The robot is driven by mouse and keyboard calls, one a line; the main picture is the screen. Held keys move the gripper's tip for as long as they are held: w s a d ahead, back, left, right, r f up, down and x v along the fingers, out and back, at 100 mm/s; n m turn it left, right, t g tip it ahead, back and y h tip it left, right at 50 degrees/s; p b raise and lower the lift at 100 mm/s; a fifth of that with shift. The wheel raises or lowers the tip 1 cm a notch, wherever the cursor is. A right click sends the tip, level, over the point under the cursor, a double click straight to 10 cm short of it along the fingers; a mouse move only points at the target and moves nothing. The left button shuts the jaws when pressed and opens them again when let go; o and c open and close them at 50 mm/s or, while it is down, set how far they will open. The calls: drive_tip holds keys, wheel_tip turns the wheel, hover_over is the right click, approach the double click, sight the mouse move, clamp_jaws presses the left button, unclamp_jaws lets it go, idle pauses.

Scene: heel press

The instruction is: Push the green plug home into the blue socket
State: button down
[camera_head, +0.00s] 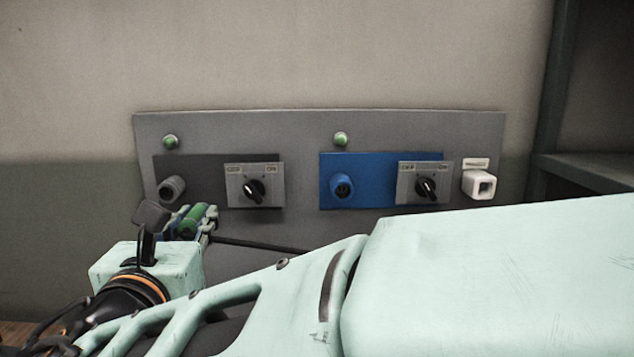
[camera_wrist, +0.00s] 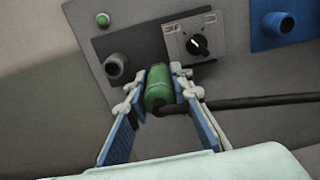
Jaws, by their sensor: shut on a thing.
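The green plug (camera_wrist: 158,87) is between the two fingers of my gripper (camera_wrist: 160,92), which is shut on it, in the wrist view. A black cable runs from the plug to the right. In the head view my gripper (camera_head: 190,222) and the green plug (camera_head: 193,218) are at the lower left, near the black socket and apart from the blue socket. The blue socket (camera_head: 342,185) sticks out of a blue plate (camera_head: 375,163) on the right half of the panel. In the wrist view the blue socket (camera_wrist: 284,22) shows at the top right corner.
A grey panel (camera_head: 300,125) on the wall carries a black socket (camera_head: 171,189), two rotary switches (camera_head: 254,188) and (camera_head: 425,187), and two green lamps or buttons (camera_head: 170,141). A white holder (camera_head: 478,184) is at its right end. My arm covers the lower right.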

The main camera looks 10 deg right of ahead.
drive_tip(key=s+d+b, duration=0.2)
drive_tip(key=d+b, duration=0.1)
drive_tip(key=d, duration=2)
idle(0.8)
drive_tip(key=shift+w, duration=0.1)
drive_tip(key=shift+w+d+b, duration=0.15)
drive_tip(key=shift+w+b, duration=1.65)
drive_tip(key=shift+w, duration=0.6)
drive_tip(key=shift+b, duration=0.65)
idle(0.4)
drive_tip(key=shift+w+d+b, duration=0.1)
drive_tip(key=shift+w+b, duration=0.8)
drive_tip(key=shift+w, duration=0.4)
